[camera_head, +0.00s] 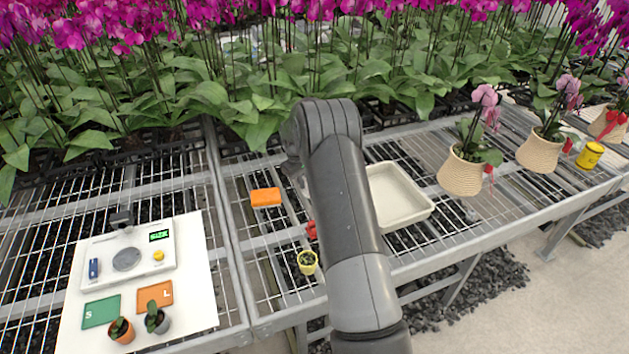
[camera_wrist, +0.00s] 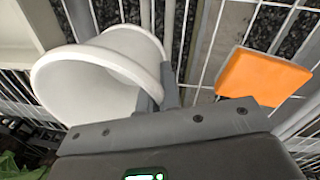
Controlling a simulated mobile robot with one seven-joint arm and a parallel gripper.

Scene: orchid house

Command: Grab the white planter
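The white planter (camera_wrist: 92,82) is in the left half of the wrist view, tilted, with its round mouth facing the camera. My gripper (camera_wrist: 160,92) is at the right side of its rim. The two fingers are close together, one on the inside and one on the outside of the planter's wall, and look closed on it. In the head view my arm hides the planter and the gripper. Whether the planter is clear of the bench cannot be told.
An orange block (camera_wrist: 262,77) lies just right of the gripper and shows in the head view (camera_head: 265,197). A cream tray (camera_head: 398,196) is right of my arm. A small yellow pot (camera_head: 307,262), a white board (camera_head: 190,325) and potted orchids (camera_head: 461,174) stand on the mesh bench.

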